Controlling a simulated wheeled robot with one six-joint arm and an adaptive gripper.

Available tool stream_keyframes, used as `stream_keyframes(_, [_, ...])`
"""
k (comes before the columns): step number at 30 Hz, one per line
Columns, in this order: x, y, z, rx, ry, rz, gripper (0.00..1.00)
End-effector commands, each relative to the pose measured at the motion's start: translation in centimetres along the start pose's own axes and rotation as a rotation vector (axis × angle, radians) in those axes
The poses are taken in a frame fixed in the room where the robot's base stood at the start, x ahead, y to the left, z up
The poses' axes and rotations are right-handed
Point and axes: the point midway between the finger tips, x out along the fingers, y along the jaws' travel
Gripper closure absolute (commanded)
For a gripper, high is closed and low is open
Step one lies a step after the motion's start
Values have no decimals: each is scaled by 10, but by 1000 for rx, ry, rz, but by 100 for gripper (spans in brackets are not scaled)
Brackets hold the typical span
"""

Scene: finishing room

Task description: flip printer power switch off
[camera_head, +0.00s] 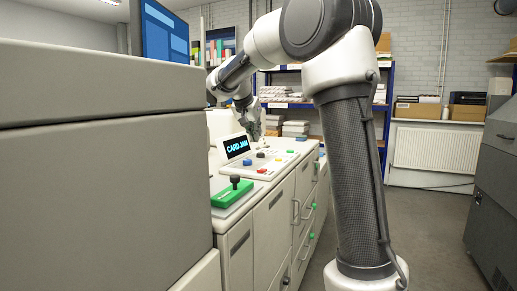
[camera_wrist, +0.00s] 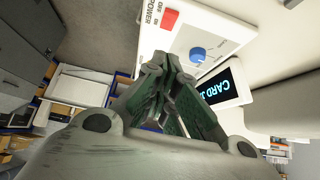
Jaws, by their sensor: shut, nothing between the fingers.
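In the wrist view the red power switch (camera_wrist: 170,19) sits at the panel's edge, beside the printed words POWER, ON and OFF. I cannot tell which way it is set. The printer's pale control panel (camera_wrist: 228,33) also carries a blue knob (camera_wrist: 197,54). My gripper (camera_wrist: 160,62) is shut and empty, its fingertips apart in the picture from the red switch and close to the knob. In the head view my gripper (camera_head: 257,136) is over the panel's far part, beyond the CARD JAM display (camera_head: 237,147). Which red part there is the power switch is unclear.
A large grey cabinet (camera_head: 100,180) fills the left foreground. Shelves stand behind, and a dark machine (camera_head: 492,190) stands at right. The floor between is clear.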

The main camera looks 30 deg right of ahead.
Motion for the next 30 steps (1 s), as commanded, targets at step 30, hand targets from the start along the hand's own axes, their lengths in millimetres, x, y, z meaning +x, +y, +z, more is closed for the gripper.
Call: stream_keyframes(30, [120,0,29,-1,-1,1,100])
